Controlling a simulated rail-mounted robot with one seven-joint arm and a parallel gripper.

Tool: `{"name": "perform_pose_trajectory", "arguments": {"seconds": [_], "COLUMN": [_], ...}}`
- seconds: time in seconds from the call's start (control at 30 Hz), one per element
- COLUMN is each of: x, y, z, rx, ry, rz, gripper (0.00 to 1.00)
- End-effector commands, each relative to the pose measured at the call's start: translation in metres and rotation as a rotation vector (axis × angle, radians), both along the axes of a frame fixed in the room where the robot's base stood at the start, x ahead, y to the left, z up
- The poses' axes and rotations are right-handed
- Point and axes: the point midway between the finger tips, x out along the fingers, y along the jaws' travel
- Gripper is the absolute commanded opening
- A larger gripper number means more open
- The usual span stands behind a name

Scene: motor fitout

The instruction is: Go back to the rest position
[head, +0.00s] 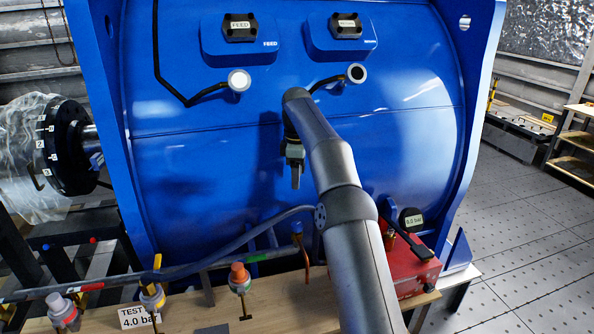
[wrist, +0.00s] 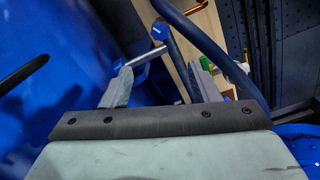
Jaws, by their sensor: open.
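My gripper (head: 296,180) hangs at the end of my grey arm, in front of the large blue motor housing (head: 400,130). It points downward, above the hoses and the bench edge. In the wrist view its two fingers (wrist: 165,80) stand apart, one at each side. I see nothing clearly held between them. A dark hose with a blue end (wrist: 158,31) and a short silvery bar (wrist: 145,53) show beyond or between the fingers. I cannot tell whether either touches a finger.
Two black-capped blocks, one marked FEED (head: 240,27), and two short pipe stubs (head: 239,80) sit on the housing. A wooden bench (head: 200,318) below carries several fittings and a red box (head: 410,270). The floor at right (head: 530,230) is clear.

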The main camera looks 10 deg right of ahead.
Motion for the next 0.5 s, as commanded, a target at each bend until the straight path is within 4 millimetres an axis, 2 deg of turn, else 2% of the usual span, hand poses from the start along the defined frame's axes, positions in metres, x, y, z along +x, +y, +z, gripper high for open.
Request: {"name": "perform_pose_trajectory", "arguments": {"seconds": [0.37,0.5], "x": [-0.0003,-0.0074], "y": [0.0,0.0056], "z": [0.0036,0.0122], "rx": [0.0,-0.009], "ry": [0.001,-0.006], "rz": [0.0,-0.023], "gripper": [0.55,0.55]}}
